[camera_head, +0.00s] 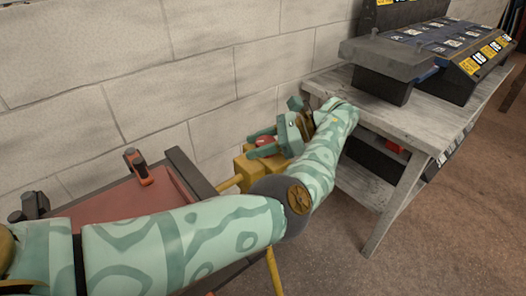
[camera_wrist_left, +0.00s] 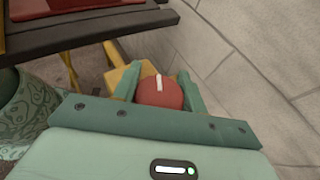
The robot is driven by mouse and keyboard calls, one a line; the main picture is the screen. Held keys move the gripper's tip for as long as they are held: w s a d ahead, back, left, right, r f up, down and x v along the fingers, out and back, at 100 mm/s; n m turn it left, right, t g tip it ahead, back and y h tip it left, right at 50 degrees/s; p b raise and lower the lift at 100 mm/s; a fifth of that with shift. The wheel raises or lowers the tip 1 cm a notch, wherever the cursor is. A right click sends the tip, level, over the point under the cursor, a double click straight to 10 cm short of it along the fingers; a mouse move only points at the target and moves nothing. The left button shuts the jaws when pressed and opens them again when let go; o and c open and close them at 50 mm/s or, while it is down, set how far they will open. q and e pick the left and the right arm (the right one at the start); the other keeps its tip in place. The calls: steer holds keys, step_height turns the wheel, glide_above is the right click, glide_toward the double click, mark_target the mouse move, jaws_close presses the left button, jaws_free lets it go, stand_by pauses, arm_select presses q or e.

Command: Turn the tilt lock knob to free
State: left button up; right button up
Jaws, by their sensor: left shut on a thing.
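The tilt lock knob is a round red knob (camera_wrist_left: 160,93) with a white pointer mark, on a yellow block (camera_head: 247,173) beside the wall. In the left wrist view the mark points nearly straight up the picture, leaning slightly. My left gripper (camera_wrist_left: 158,78) is shut on the knob, with one green finger on each side of it. In the head view this gripper (camera_head: 254,145) reaches the knob from the right, and the knob (camera_head: 265,141) shows only partly between the fingers. My right gripper is in neither view.
A red panel (camera_head: 110,212) with a dark edge bar and an orange-and-black clamp (camera_head: 138,167) lies left of the knob. A block wall (camera_head: 120,70) stands close behind. A wooden table (camera_head: 400,118) with dark equipment stands at the right. Open floor shows lower right.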

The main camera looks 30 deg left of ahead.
arm_select(q)
steer(key=shift+n+g+h+b, duration=0.65)
steer(key=shift+n+g+h, duration=0.05)
steer(key=shift+n, duration=0.1)
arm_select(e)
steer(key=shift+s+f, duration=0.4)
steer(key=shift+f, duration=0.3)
arm_select(q)
steer(key=shift+s, duration=0.1)
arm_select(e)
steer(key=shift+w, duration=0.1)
arm_select(q)
steer(key=o, duration=1)
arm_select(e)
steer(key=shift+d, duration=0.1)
